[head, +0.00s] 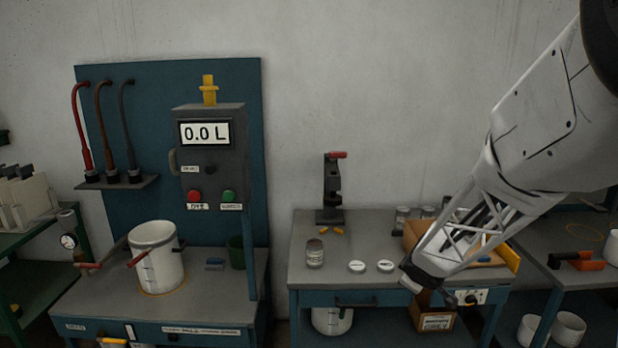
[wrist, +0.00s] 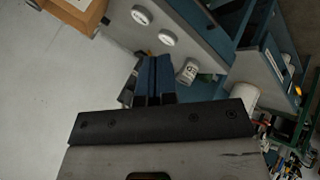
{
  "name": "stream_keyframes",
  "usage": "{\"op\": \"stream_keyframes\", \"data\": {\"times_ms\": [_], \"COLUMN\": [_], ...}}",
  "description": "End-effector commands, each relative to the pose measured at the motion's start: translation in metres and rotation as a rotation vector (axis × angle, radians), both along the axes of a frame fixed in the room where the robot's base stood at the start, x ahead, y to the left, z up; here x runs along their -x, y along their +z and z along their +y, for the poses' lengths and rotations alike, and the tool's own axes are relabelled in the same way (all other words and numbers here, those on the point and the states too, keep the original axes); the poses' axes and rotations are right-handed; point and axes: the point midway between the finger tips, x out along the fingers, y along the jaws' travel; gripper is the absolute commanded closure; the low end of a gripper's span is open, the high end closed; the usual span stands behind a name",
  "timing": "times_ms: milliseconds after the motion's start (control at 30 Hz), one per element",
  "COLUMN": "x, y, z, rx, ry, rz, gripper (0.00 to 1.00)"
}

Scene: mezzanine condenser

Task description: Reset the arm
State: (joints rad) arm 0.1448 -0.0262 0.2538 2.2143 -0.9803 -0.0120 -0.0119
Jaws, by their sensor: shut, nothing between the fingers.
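My arm reaches in from the upper right in the head view. My gripper (head: 410,278) hangs above the right part of the middle bench (head: 300,262), partly in front of a cardboard box (head: 412,232). In the wrist view my gripper (wrist: 155,62) shows two dark blue fingers side by side, closed together with nothing held. Two white round lids (head: 357,266) (head: 386,266) lie on the bench to its left, and a small jar (head: 314,253) stands farther left. The lids and the jar (wrist: 188,72) also show in the wrist view, beyond the fingers.
A black press with a red handle (head: 332,190) stands at the bench's back. On the left bench are a white bucket (head: 160,268) and a dispenser panel reading 0.0 L (head: 206,133). An orange-handled tool (head: 580,262) lies on the right bench. The wall area above the middle bench is clear.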

Motion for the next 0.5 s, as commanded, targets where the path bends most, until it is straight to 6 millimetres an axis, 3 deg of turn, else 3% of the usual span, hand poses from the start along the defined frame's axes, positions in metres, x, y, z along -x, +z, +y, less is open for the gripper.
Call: {"op": "stream_keyframes", "data": {"times_ms": [200,500], "x": [0.042,0.109], "y": [0.041,0.083], "z": [0.000,0.007], "rx": [-0.017,-0.075], "ry": [-0.158,-0.360], "rz": [0.010,0.051], "gripper": [1.00,1.00]}}
